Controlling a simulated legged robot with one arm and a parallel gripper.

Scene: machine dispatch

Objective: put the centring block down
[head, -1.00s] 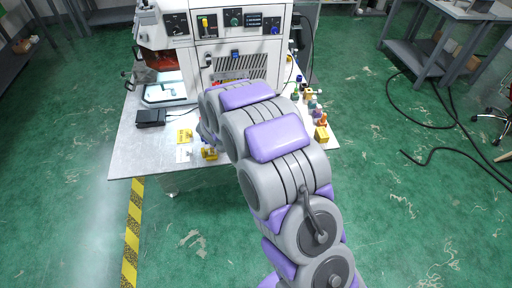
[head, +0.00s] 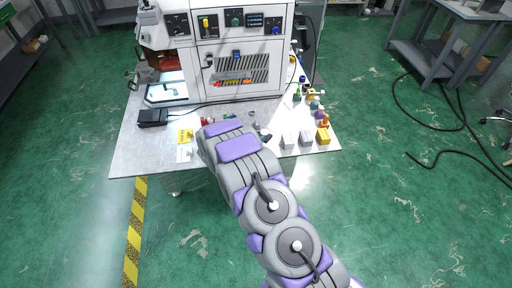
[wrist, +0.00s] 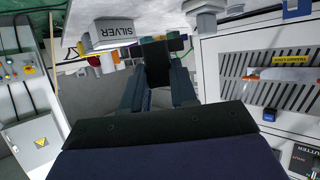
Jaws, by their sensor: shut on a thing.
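My gripper (wrist: 159,88) shows in the wrist view with two dark fingers reaching forward. It is shut on a small black block, which I take to be the centring block (wrist: 157,62). The block is at the fingertips, close to the pale table surface; I cannot tell whether it touches it. In the head view my arm reaches over the table's front edge, and the gripper and block are mostly hidden or too small to make out.
The metal table (head: 135,150) carries a white machine (head: 235,60) at the back. A yellow block (head: 323,136) and grey blocks (head: 288,140) stand at the right front. A yellow card (head: 185,135) lies at the left.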

